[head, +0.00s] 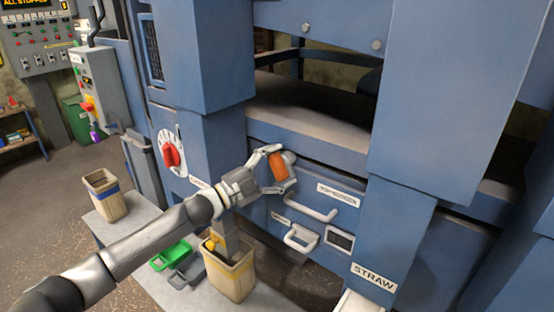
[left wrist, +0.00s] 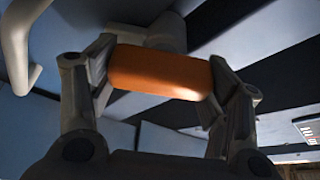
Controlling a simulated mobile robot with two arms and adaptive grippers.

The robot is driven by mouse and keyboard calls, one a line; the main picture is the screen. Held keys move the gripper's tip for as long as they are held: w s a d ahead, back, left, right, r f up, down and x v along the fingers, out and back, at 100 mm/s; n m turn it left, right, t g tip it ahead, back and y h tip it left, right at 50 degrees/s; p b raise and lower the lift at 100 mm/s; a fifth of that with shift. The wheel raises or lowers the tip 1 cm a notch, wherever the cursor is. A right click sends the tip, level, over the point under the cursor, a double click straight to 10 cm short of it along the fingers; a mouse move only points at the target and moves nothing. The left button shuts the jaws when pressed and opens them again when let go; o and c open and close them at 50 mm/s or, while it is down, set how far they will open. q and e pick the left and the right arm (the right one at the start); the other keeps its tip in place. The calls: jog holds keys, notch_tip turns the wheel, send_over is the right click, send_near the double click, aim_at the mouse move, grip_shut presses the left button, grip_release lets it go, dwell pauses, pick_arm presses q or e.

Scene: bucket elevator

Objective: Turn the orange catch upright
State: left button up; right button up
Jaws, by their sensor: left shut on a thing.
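In the left wrist view the orange catch (left wrist: 160,73) lies across the picture between the two fingers of my left gripper (left wrist: 160,82). Its grey pivot (left wrist: 166,32) shows behind it. My right gripper is in neither view.
Below right are two white drawer handles (head: 310,209). A red rotary knob (head: 171,155) is on the left panel. A tan bucket (head: 232,277) stands below my left arm, another bucket (head: 104,196) further left. Green and grey trays (head: 170,255) lie near them.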

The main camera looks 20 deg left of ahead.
pick_arm(q)
jog(key=m+p, duration=0.1)
jog(key=m, duration=0.1)
jog(key=r+m+g+p, duration=0.1)
jog(key=m+p, duration=0.1)
jog(key=shift+w, duration=0.1)
jog(key=shift+f+m+g+y+p, duration=0.25)
jog(key=shift+m+g+y+p, duration=0.15)
jog(key=shift+m+p, duration=0.5)
jog(key=o, duration=1)
jog(key=shift+f, duration=0.1)
jog(key=shift+w+d+f, duration=0.1)
jog(key=shift+f, duration=0.1)
